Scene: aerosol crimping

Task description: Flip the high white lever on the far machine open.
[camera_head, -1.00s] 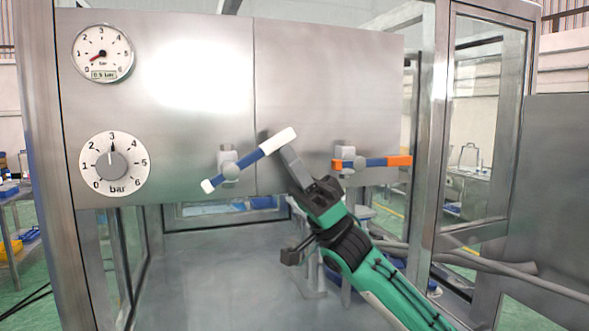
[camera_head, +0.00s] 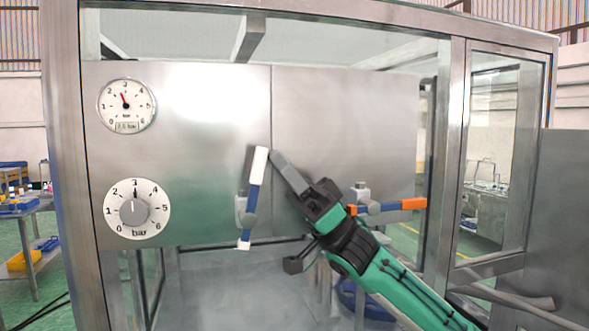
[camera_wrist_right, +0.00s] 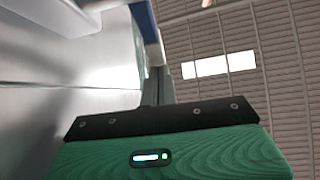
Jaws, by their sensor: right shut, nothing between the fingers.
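The white lever (camera_head: 255,190) is on the steel panel, with a blue middle and white ends. It stands nearly upright, its top leaning slightly right. My right gripper (camera_head: 277,158) is shut and empty, its fingertips just right of the lever's upper white end. I cannot tell whether they touch. In the right wrist view, a blue and white bar, apparently the lever (camera_wrist_right: 146,22), shows at the top beyond the fingers. The left gripper is in neither view.
An orange-ended blue lever (camera_head: 390,207) lies nearly horizontal to the right, close to my right wrist. A pressure gauge (camera_head: 127,105) and a dial knob (camera_head: 136,209) are at the panel's left. A steel frame post (camera_head: 455,140) stands at the right.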

